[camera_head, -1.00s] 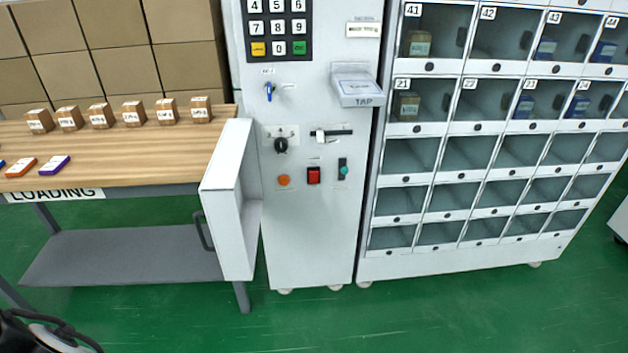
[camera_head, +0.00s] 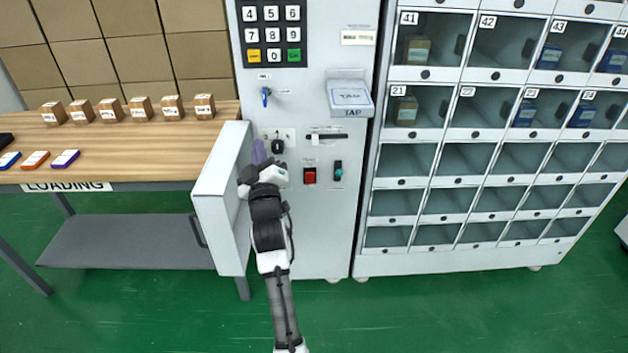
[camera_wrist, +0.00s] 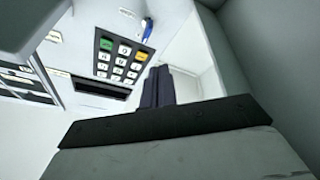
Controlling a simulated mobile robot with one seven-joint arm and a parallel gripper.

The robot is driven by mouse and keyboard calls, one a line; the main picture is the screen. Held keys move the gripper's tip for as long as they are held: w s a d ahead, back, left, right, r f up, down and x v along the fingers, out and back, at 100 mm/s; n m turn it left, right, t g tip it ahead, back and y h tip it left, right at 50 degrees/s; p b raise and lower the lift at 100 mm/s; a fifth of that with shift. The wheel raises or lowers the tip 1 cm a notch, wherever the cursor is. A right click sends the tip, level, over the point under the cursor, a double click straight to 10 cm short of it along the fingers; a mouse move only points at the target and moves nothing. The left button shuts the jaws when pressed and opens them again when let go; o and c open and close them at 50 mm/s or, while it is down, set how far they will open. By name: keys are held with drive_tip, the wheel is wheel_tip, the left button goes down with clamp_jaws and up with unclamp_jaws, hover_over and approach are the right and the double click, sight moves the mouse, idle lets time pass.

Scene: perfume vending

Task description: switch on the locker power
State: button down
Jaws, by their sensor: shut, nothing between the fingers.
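The white control cabinet (camera_head: 330,225) carries several controls. They include a black rotary knob (camera_head: 278,147), a red rocker switch (camera_head: 310,175), a dark switch with a teal knob (camera_head: 338,171) and a slider (camera_head: 326,136). I cannot read which one is marked locker power. My gripper (camera_head: 259,152) is shut and empty, with its purple fingers just left of the rotary knob. I cannot tell whether they touch the panel. The fingers also show in the wrist view (camera_wrist: 157,86). My arm hides the area below the knob.
An open white door (camera_head: 222,205) stands out close to my arm's left. A blue key (camera_head: 266,96) and keypad (camera_head: 271,33) are above. A TAP reader (camera_head: 349,97) juts out at upper right. The wooden loading table (camera_head: 120,148) is left, lockers (camera_head: 470,130) right.

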drive_tip(key=d+f+n+h, duration=0.2)
drive_tip(key=d+f, duration=0.4)
drive_tip(key=f, duration=0.6)
drive_tip(key=w+d+f+n+g+h+p, duration=0.1)
drive_tip(key=d+f+n, duration=0.4)
drive_tip(key=f, duration=0.8)
drive_tip(key=shift+w+d+f+n+h, duration=0.15)
drive_tip(key=shift+d+f+n+h, duration=0.15)
drive_tip(key=shift+d+h, duration=0.15)
drive_tip(key=shift+w+r, duration=0.1)
